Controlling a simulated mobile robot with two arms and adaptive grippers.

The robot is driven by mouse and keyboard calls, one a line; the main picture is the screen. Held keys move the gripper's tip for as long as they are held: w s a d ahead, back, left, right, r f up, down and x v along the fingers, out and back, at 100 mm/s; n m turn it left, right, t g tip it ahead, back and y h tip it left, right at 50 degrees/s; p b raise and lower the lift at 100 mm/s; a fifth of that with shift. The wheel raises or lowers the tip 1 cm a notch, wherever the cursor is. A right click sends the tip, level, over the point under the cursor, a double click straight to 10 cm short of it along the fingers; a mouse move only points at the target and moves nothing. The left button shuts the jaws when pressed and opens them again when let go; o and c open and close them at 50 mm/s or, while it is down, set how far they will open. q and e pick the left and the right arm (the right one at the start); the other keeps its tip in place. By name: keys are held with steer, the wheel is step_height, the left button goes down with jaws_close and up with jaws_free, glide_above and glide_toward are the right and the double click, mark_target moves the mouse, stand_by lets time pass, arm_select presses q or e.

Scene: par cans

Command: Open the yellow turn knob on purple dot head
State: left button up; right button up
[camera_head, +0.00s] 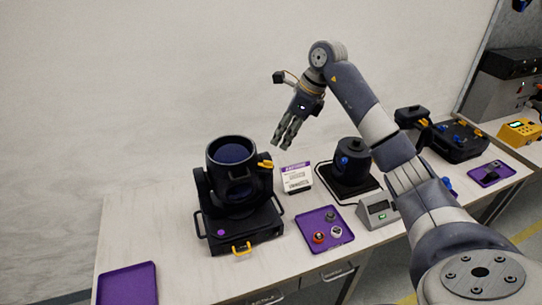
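The black moving head light (238,190) stands upright on the table at the left, with a round open top. A purple dot (221,232) marks the front of its base. A yellow knob (266,164) sticks out at the upper right side of the head. A second yellow part (241,248) sits low on the front of the base. My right gripper (282,144) hangs in the air above and to the right of the yellow knob, fingers pointing down and apart from it. Its finger gap is too small to judge, and nothing shows in it. My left gripper is out of view.
A purple tray (312,243) with several small parts lies right of the light. An empty purple tray (128,286) lies at the front left. A smaller black lamp (352,160), a white sign (297,178) and a grey display box (379,213) stand to the right. A wall is behind.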

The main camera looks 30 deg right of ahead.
mark_target(268, 161)
steer(key=p+x, duration=0.3)
steer(key=x, duration=0.5)
steer(key=shift+a+f, duration=0.2)
steer(key=shift+w+a+f+p, duration=0.1)
steer(key=shift+w+f+p, duration=0.15)
steer(key=shift+f, duration=0.2)
steer(key=shift+c, duration=0.2)
jaws_close()
